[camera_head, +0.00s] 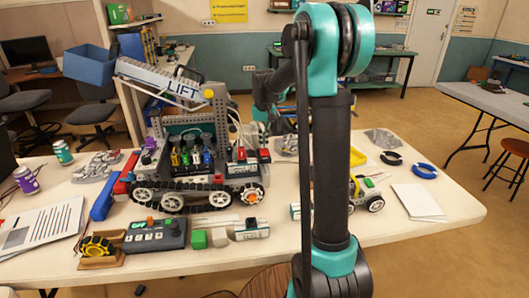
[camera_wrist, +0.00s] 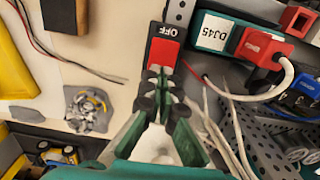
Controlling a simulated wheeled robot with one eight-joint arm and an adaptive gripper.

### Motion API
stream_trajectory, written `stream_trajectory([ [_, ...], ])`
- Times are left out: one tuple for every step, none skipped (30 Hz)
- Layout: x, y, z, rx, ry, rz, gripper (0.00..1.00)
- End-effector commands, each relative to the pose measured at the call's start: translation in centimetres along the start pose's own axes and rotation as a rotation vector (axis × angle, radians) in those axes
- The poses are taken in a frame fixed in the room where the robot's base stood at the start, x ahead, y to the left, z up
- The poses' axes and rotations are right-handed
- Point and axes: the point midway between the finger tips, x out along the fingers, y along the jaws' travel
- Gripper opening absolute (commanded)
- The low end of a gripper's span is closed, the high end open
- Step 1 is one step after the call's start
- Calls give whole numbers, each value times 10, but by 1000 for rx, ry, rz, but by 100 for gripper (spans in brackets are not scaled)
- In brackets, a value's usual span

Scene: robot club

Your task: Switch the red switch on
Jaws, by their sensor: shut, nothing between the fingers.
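The red switch (camera_wrist: 164,52) shows in the wrist view, on a black plate with a white OFF label above it. My gripper (camera_wrist: 158,82) is shut and empty. Its fingertips overlap the lower edge of the red switch in the picture; I cannot tell whether they touch it. Small red parts show on the model's right side there, but I cannot tell which is the switch.
In the wrist view a red plug (camera_wrist: 262,47) with a white cable sits beside the switch, by a DJ45 label (camera_wrist: 215,30). Loose cables run close by.

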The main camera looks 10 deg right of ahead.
Motion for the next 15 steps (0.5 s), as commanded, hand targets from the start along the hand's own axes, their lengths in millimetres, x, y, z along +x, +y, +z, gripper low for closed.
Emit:
stream_trajectory([
  [1, 0, 0, 0, 0, 0, 0],
  [1, 0, 0, 0, 0, 0, 0],
  [2, 0, 0, 0, 0, 0, 0],
  [2, 0, 0, 0, 0, 0, 0],
  [3, 0, 0, 0, 0, 0, 0],
  [3, 0, 0, 0, 0, 0, 0],
  [4, 0, 0, 0, 0, 0, 0],
  [4, 0, 0, 0, 0, 0, 0],
  [4, 0, 0, 0, 0, 0, 0],
  [5, 0, 0, 0, 0, 0, 0],
  [5, 0, 0, 0, 0, 0, 0],
  [6, 0, 0, 0, 0, 0, 0],
  [6, 0, 0, 0, 0, 0, 0],
  [7, 0, 0, 0, 0, 0, 0],
  [7, 0, 0, 0, 0, 0, 0],
])
